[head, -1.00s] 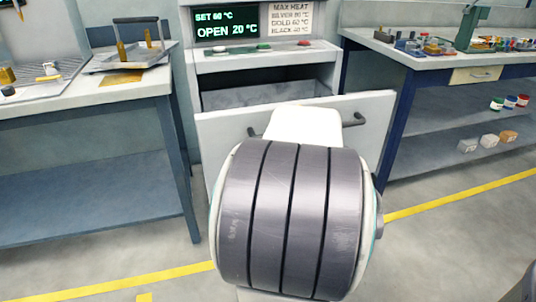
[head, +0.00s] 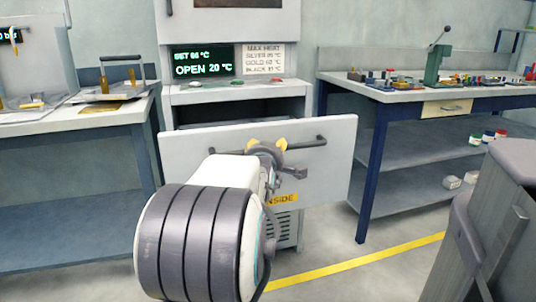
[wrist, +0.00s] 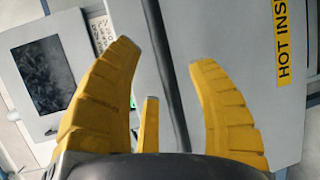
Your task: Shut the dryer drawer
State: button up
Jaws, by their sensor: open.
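The dryer drawer (head: 335,165) is pulled out of the dryer, with its pale front standing forward of the cabinet. A dark bar handle (head: 310,144) runs across the front. My gripper (head: 266,146) is at the drawer front by the handle. The wrist view shows its yellow fingers (wrist: 165,58) spread apart, with the handle bar (wrist: 166,75) running between them; I cannot tell whether they touch it. The drawer front (wrist: 235,40) also shows there with a yellow "HOT INS…" label (wrist: 284,42). The dryer display (head: 204,61) reads OPEN 20 °C.
A left bench (head: 75,124) holds a rack (head: 117,92). A yellow line (head: 350,266) crosses the grey floor. A dark grey body (head: 500,230) fills the lower right.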

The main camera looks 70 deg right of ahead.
jog(key=shift+x, duration=2)
jog(key=shift+c, duration=0.3)
grip_shut()
